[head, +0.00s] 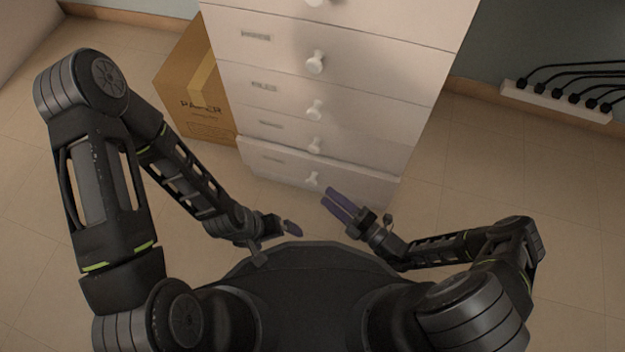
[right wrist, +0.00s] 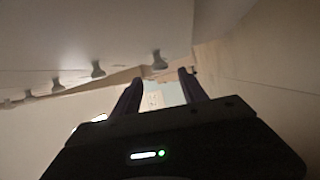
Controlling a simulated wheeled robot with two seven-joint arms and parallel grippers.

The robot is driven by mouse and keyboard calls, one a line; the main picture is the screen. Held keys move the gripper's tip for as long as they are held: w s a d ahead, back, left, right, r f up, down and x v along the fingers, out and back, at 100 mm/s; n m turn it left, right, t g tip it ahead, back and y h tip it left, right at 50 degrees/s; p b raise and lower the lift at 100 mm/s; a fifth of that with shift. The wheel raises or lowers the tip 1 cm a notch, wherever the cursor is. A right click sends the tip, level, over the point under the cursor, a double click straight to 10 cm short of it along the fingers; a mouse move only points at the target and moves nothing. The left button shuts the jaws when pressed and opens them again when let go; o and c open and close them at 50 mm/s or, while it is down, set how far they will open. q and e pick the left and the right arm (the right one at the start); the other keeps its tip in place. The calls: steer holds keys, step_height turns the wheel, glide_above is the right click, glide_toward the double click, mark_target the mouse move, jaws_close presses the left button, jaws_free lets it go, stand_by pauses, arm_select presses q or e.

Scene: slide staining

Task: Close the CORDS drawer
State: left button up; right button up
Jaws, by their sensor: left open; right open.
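A white drawer cabinet (head: 355,91) stands ahead of me, with several drawers, each with a round knob and a small label too blurred to read. The bottom drawer (head: 350,184) sticks out a little past the drawers above it; the others look flush. Its knob (head: 312,179) faces me. My right gripper (head: 342,203) is open and empty, just in front of and below this drawer, right of its knob; I cannot tell whether it touches. The right wrist view shows its two fingers (right wrist: 160,92) apart near the cabinet front. My left gripper (head: 278,228) is open and empty, lower and to the left.
A cardboard box (head: 193,92) marked PAPER stands against the cabinet's left side. A white power strip (head: 556,101) with several black plugs and cords is by the wall at right. Tiled floor is clear on both sides of the cabinet's front.

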mark_target(311, 185)
steer(key=shift+b+x, duration=0.75)
steer(key=shift+x, duration=3.15)
steer(key=shift+c, duration=0.4)
jaws_close()
